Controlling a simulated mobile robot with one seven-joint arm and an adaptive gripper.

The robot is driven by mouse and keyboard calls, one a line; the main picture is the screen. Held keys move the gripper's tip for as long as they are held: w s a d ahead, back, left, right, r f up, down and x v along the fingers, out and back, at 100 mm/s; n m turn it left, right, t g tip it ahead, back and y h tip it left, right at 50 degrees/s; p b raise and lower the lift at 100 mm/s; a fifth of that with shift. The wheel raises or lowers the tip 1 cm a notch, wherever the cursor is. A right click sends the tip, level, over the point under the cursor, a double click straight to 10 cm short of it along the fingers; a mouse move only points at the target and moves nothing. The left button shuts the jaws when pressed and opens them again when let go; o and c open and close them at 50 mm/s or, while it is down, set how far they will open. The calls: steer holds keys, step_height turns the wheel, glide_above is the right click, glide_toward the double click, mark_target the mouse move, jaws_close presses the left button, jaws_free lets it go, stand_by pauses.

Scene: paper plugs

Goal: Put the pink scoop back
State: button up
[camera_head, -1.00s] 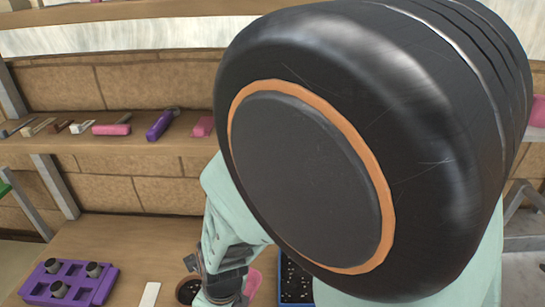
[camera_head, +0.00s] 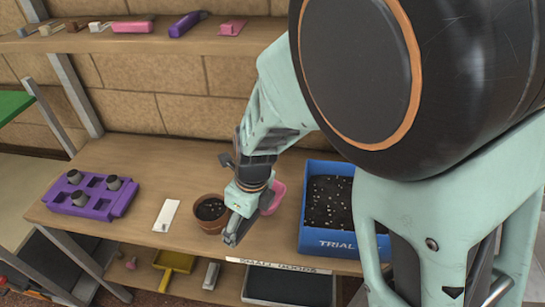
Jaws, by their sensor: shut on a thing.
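The pink scoop (camera_head: 275,197) shows only in part, behind and to the right of my gripper, above the wooden worktop between a pot and a blue tray. My gripper (camera_head: 232,236) points down beside the pot, near the front edge of the worktop. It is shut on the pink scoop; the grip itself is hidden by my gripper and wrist. The brown pot (camera_head: 209,229) with dark soil stands just left of my gripper. The blue tray (camera_head: 334,242), marked TRIAL, holds dark soil with pale specks and stands to the right.
A white strip (camera_head: 166,215) and a purple block holder (camera_head: 82,204) with several dark plugs lie left on the worktop (camera_head: 150,160). The upper shelf (camera_head: 180,42) holds several tools. Below are a yellow tool (camera_head: 173,264) and a dark tray (camera_head: 290,284). My arm blocks the right side.

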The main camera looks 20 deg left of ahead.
steer(key=shift+w+f+b, duration=0.15)
steer(key=shift+f+b, duration=0.85)
steer(key=shift+w+f+b, duration=0.15)
steer(key=shift+f+b, duration=0.8)
steer(key=shift+r, duration=0.1)
steer(key=o, duration=1.1)
steer(key=shift+o, duration=0.2)
step_height(320, 180, up, 12)
steer(key=d+p, duration=0.1)
steer(key=p, duration=0.2)
steer(key=shift+s+d, duration=0.35)
steer(key=shift+d, duration=0.05)
